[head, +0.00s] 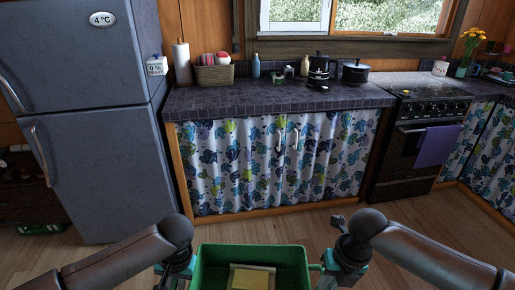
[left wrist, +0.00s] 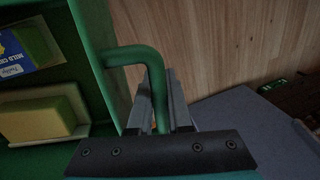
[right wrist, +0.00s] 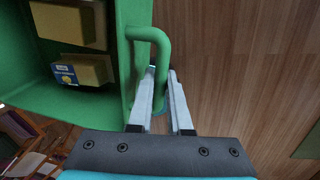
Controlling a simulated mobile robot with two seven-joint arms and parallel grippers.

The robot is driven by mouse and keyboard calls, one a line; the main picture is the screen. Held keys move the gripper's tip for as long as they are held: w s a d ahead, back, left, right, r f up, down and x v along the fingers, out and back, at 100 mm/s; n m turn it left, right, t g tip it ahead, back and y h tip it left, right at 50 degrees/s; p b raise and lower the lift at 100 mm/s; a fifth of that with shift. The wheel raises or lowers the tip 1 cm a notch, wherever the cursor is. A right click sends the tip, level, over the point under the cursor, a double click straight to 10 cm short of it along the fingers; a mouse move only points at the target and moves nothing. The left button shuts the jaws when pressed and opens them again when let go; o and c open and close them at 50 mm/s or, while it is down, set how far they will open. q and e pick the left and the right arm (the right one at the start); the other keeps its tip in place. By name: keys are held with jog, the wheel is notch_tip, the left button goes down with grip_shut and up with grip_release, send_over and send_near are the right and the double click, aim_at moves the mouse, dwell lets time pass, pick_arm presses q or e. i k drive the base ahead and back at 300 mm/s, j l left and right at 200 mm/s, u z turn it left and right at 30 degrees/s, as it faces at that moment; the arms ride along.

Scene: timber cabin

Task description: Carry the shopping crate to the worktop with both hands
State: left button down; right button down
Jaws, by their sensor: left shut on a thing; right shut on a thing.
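The green shopping crate (head: 213,262) is at the bottom middle of the head view, between my two arms. Yellow blocks (head: 252,278) lie in it, one with a blue label that shows in the wrist views. My left gripper (left wrist: 162,108) is shut on the crate's green left handle (left wrist: 135,54). My right gripper (right wrist: 163,100) is shut on the right handle (right wrist: 150,34). The worktop (head: 270,97), dark and tiled, is ahead across the floor, above a floral curtain.
A basket (head: 215,76), a kettle (head: 319,68) and a pot (head: 355,73) stand along the worktop's back. A fridge (head: 80,110) stands left, a stove (head: 425,130) right. Wooden floor (head: 300,228) is clear before the curtain. The worktop's front strip is mostly bare.

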aim_at(240, 98)
jog(key=i, duration=2.05)
jog(key=i+u, duration=0.2)
jog(key=i, duration=0.35)
